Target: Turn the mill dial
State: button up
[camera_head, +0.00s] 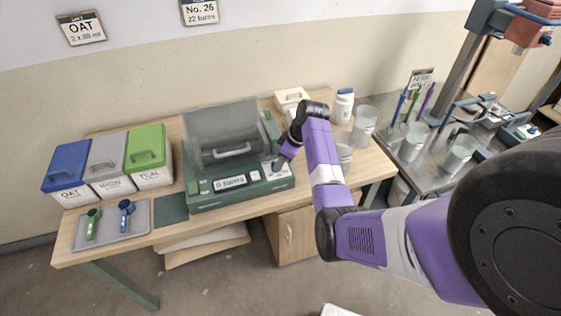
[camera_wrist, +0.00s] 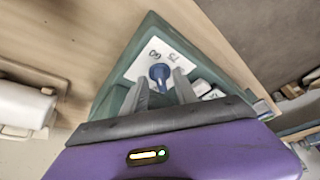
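The green mill (camera_head: 240,184) stands on the wooden table, with a clear-looking lid raised at its back and a small display on its front. In the wrist view, the mill's corner (camera_wrist: 118,85) carries a white plate with printed numbers. The blue mill dial (camera_wrist: 158,72) sits on that plate. My gripper (camera_wrist: 160,82) is over this corner with its two grey fingers apart, one on each side of the dial. I cannot tell whether they touch it. In the head view, my gripper (camera_head: 279,163) reaches down to the mill's right end and mostly hides the dial.
Blue, grey and green lidded bins (camera_head: 108,165) stand left of the mill. In front of them, a grey tray (camera_head: 112,226) holds a green and a blue scoop. A white jar (camera_head: 343,106) and clear buckets (camera_head: 364,124) stand to the right. A grey bench (camera_head: 440,150) holds more buckets.

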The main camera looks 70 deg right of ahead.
jog(key=b+v, duration=0.1)
jog(key=v, duration=0.6)
jog(key=shift+r, duration=0.25)
jog(key=shift+s, duration=0.15)
jog(key=a+f+h, duration=0.2)
jog(key=a+f, duration=0.8)
jog(key=s+a+f+t+h, duration=0.1)
jog(key=s+a, duration=0.1)
jog(key=a, duration=0.4)
jog(key=s+a+f+t+h, duration=0.1)
jog(key=s+a+t, duration=0.15)
jog(key=a, duration=0.45)
jog(key=s+a+r+t+y+b, duration=0.15)
jog(key=s+a+r+t, duration=0.25)
jog(key=s+a+r, duration=0.5)
jog(key=s+a+r+t+y, duration=0.3)
jog(key=s+a+r, duration=0.2)
jog(key=a+r, duration=0.7)
jog(key=shift+h, duration=0.25)
jog(key=f+b, duration=0.4)
jog(key=shift+d, duration=0.4)
